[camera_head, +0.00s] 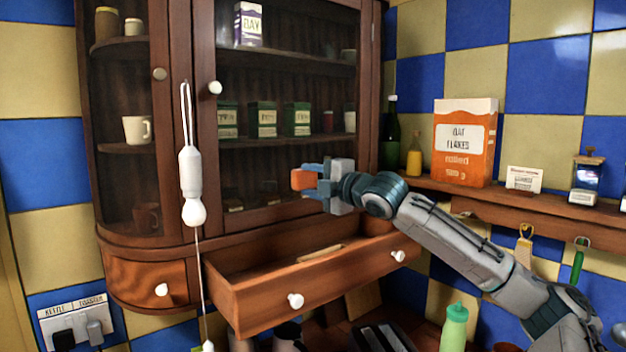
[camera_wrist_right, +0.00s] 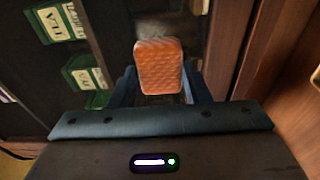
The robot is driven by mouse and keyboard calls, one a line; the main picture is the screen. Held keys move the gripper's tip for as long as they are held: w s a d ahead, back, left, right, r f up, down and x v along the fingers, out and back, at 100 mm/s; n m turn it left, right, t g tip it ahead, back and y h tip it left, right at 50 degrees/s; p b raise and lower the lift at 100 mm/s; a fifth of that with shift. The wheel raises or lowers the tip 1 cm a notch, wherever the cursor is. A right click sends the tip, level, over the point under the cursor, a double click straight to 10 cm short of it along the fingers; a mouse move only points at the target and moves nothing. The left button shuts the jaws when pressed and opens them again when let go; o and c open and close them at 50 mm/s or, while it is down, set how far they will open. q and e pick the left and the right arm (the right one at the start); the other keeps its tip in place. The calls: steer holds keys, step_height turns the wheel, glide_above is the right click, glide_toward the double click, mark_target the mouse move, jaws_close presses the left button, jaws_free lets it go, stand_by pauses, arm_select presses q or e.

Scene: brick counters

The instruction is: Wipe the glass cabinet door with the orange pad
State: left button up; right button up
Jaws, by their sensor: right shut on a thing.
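The orange pad (camera_head: 303,180) is held in my right gripper (camera_head: 322,184), in front of the lower right part of the glass cabinet door (camera_head: 285,100). In the right wrist view the pad (camera_wrist_right: 159,66) sits between the two blue fingers of the gripper (camera_wrist_right: 160,88), its quilted face showing. A pale smudge shows on the glass just beyond the pad. I cannot tell whether the pad touches the glass. The door looks closed, with a white knob (camera_head: 215,87) at its left. My left gripper is not in view.
An open drawer (camera_head: 330,277) juts out below the door. A white light pull (camera_head: 191,185) hangs in front of the cabinet's left side. A shelf at right holds an orange oat flakes box (camera_head: 465,142), a green bottle (camera_head: 391,140) and a yellow bottle (camera_head: 414,160).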

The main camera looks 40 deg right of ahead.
steer(key=shift+w+p, duration=0.25)
steer(key=shift+p, duration=0.1)
steer(key=shift+d, duration=0.15)
steer(key=shift+d+f+b, duration=0.15)
steer(key=shift+d+b, duration=0.1)
steer(key=shift+b, duration=0.1)
steer(key=shift+r+p, duration=0.3)
steer(key=shift+p, duration=0.4)
steer(key=shift+a+f, duration=0.15)
steer(key=shift+a, duration=0.25)
